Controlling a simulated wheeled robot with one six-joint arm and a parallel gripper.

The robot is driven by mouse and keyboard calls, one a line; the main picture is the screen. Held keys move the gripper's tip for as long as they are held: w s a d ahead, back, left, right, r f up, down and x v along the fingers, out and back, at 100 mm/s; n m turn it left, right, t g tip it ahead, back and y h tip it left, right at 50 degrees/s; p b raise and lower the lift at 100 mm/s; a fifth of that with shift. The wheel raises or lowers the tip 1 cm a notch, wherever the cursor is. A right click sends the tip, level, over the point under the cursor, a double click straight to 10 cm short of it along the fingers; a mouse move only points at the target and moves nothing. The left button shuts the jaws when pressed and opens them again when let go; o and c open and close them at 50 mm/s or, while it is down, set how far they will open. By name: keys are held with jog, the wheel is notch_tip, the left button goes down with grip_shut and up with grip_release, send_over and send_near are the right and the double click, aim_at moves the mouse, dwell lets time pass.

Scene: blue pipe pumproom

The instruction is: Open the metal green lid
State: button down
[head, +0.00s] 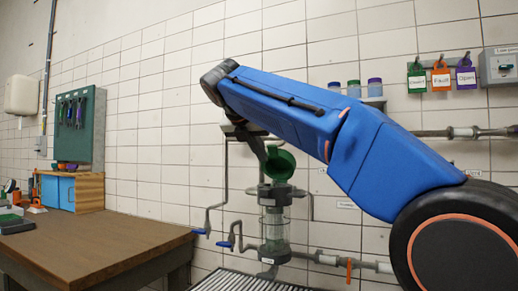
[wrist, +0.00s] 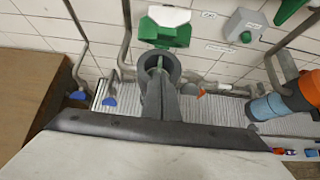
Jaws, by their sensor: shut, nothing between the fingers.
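The green metal lid (head: 281,164) stands raised and tilted above the grey collar (head: 274,195) of a clear sight-glass cylinder (head: 273,222). In the wrist view the green lid (wrist: 164,37) shows beyond the round dark opening (wrist: 172,66), with a pale, bright face at its top. My gripper (head: 263,157) is shut and empty, just left of the lid in the head view. In the wrist view my gripper (wrist: 160,69) reaches over the opening and hides part of it. I cannot tell whether the fingers touch the lid.
A wooden workbench (head: 95,240) stands at the left. Blue-handled levers (head: 224,244) hang left of the cylinder. Horizontal pipes (head: 340,261) run along the tiled wall, and coloured tags (head: 441,78) hang at upper right. A grating (head: 235,281) lies below.

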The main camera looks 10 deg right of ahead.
aim_at(274, 157)
jog(key=x, duration=0.5)
jog(key=shift+w+d+f, duration=0.15)
jog(key=shift+w+f, duration=0.05)
jog(key=shift+w+d+r, duration=0.4)
jog(key=shift+w+r, duration=0.05)
jog(key=shift+w, duration=0.15)
jog(key=shift+w+d+r, duration=0.5)
jog(key=shift+w+r, duration=0.15)
jog(key=shift+w, duration=0.05)
jog(key=shift+r, duration=0.1)
jog(key=shift+w+d+r, duration=0.4)
jog(key=shift+w+r, duration=0.1)
jog(key=shift+r, duration=0.05)
jog(key=w+d+r, duration=0.2)
jog(key=w, duration=0.1)
jog(key=w+d+r, duration=0.1)
jog(key=shift+w+d, duration=0.25)
jog(key=shift+w, duration=0.15)
jog(key=shift+w+d+r, duration=0.2)
jog(key=shift+w+d, duration=0.45)
jog(key=shift+w, duration=0.3)
jog(key=shift+w+d, duration=0.1)
